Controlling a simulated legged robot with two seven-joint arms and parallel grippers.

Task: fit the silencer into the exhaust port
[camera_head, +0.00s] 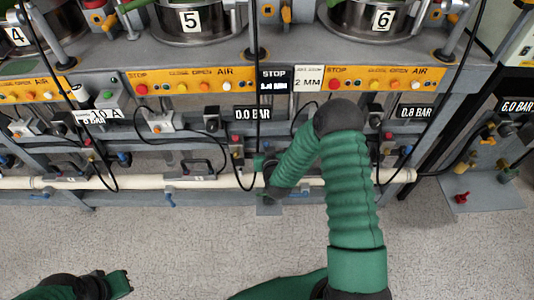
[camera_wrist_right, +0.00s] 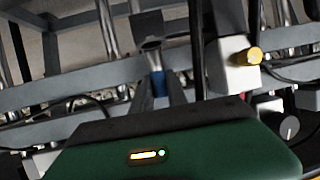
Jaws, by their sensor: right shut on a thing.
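My right gripper (camera_wrist_right: 158,76) is shut on a small blue thing (camera_wrist_right: 157,83), which shows between its two grey fingers in the wrist view. I take it to be the silencer, but most of it is hidden. In the head view my right gripper (camera_head: 261,162) is small and partly covered by my arm, close to the white pipe at the machine's lower front. I cannot make out the exhaust port for certain. A white block with a brass-coloured round end (camera_wrist_right: 254,56) stands right of the fingers in the wrist view. My left gripper (camera_head: 120,282) is low at the left, away from the machine.
The white pipe (camera_head: 210,182) runs along the machine's lower front. Black hoses hang before it, one close to my right gripper. A 0.0 BAR display (camera_head: 253,114) sits above. Orange button panels (camera_head: 190,83) line the frame. The grey floor (camera_head: 180,235) in front is clear.

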